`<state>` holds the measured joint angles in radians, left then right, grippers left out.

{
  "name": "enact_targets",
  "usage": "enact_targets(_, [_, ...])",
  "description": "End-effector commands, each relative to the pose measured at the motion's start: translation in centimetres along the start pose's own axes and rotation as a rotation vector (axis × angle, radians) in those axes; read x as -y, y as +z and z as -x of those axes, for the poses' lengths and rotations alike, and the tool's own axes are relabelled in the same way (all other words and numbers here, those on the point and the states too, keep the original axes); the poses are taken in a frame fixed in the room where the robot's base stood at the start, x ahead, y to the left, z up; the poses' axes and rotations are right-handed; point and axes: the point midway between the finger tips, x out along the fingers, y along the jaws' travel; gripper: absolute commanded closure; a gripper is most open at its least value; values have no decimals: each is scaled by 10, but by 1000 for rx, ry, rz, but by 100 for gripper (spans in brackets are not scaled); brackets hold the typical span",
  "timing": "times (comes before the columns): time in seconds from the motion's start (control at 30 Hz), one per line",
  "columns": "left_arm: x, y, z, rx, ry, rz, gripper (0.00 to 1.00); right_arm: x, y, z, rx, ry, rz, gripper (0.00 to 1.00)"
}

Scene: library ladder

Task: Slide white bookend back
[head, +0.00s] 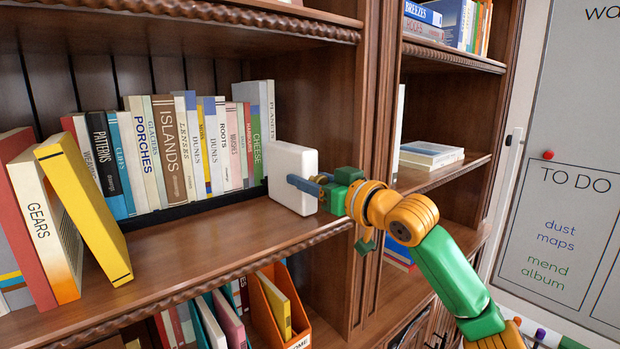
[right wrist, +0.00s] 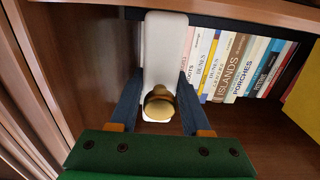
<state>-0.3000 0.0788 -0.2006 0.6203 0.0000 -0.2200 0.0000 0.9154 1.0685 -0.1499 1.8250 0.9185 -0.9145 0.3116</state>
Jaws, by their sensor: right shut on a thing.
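The white bookend (head: 284,162) stands upright on the middle shelf, at the right end of the book row. It also shows in the right wrist view (right wrist: 165,40), with a round brass knob (right wrist: 159,105) on its near side. My right gripper (head: 305,185) reaches in from the right, with its blue fingers on either side of the bookend, shut on it. The fingers also show in the right wrist view (right wrist: 160,82). The exact contact is partly hidden. My left gripper is not in view.
A row of upright books (head: 168,145) fills the shelf left of the bookend, along a black rail (head: 200,207). A yellow book (head: 85,210) leans at the left. The wooden upright (head: 347,130) stands close on the right. Bare shelf (head: 215,243) lies in front.

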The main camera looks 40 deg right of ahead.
Motion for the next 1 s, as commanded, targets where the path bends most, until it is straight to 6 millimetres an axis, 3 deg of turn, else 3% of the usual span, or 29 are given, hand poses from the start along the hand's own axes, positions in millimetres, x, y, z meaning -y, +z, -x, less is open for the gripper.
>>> enact_targets(0.33, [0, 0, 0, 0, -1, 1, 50, 0, 1, 0, 4, -1, -2, 100])
enact_targets(0.37, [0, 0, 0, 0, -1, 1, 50, 0, 2, 0, 4, -1, -2, 47])
enact_targets(0.4, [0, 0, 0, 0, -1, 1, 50, 0, 2, 0, 4, -1, -2, 36])
enact_targets(0.73, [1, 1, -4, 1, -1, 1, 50, 0, 3, 3, 2, -1, -1, 34])
enact_targets(1.0, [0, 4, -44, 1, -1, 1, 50, 0, 8, 56, 1, 1, 2, 34])
